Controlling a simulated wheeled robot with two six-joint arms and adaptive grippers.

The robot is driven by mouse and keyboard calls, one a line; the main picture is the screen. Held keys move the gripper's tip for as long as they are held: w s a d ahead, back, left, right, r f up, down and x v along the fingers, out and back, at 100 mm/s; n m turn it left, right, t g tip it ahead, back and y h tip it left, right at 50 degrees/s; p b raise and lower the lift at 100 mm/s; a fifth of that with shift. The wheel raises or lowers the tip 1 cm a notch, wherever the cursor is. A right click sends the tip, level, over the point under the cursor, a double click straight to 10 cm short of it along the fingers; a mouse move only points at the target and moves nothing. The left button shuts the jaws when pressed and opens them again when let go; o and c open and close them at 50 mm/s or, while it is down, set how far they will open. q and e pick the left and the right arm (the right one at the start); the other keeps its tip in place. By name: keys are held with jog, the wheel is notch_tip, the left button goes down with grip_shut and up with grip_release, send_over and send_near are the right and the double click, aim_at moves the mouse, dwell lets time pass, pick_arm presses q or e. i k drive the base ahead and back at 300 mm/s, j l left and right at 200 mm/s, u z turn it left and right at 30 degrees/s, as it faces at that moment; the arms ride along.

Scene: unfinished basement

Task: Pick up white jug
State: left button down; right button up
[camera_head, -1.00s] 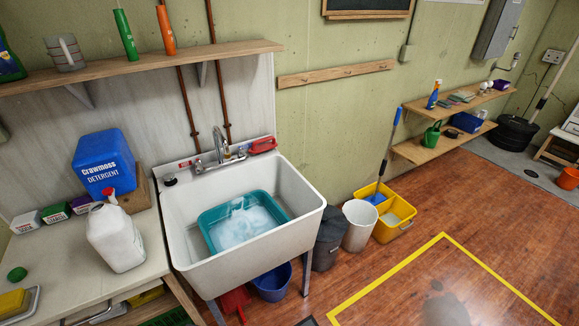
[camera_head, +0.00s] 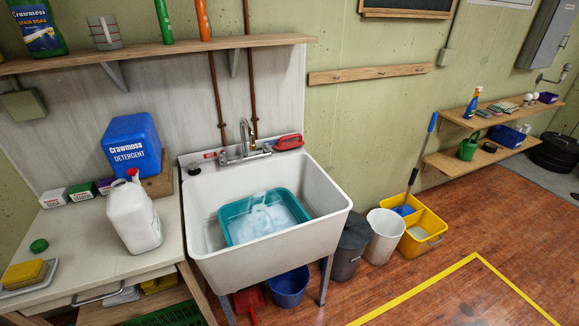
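The white jug (camera_head: 135,218) stands upright on the pale counter (camera_head: 88,262) left of the sink. It has a red cap and a handle near its top. It is close to the counter's right edge, in front of the blue detergent box (camera_head: 132,144). Neither of my grippers shows in the head view, and nothing is touching the jug.
The white utility sink (camera_head: 322,232) stands right of the counter and holds a teal basin (camera_head: 234,228) of soapy water. A sponge on a tray (camera_head: 26,274) and a green lid (camera_head: 39,246) lie on the counter's left. A wooden shelf (camera_head: 150,53) runs above. Open floor lies at right.

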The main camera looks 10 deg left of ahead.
aim_at(135, 216)
jog(key=u, duration=1.45)
